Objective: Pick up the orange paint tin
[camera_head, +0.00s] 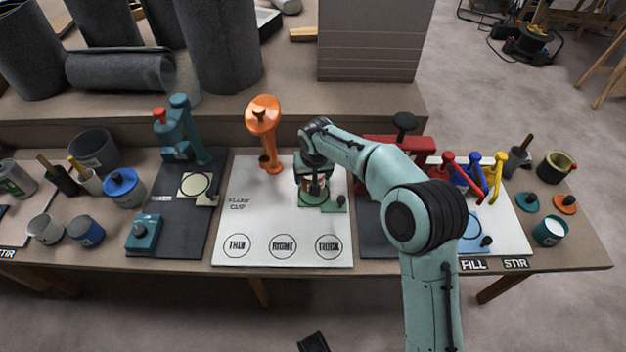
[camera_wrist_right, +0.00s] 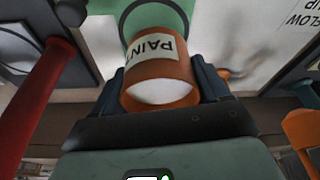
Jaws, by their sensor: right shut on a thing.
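The orange paint tin (camera_wrist_right: 160,86) shows in the right wrist view between the two dark fingers of my right gripper (camera_wrist_right: 162,88). It has a cream label reading PAINT and a white inside. My right gripper is shut on its sides. In the head view my right gripper (camera_head: 313,183) is over the green pad (camera_head: 333,206) on the white flow cup board, and the tin is mostly hidden behind it. I cannot tell whether the tin touches the pad. My left gripper is not in view.
An orange stand (camera_head: 263,125) is left of my right gripper. A red device (camera_head: 400,148) and several coloured levers (camera_head: 474,172) stand to the right. A teal press (camera_head: 178,130) and blue-lidded tin (camera_head: 123,186) are at the left. The white board's front (camera_head: 260,220) is clear.

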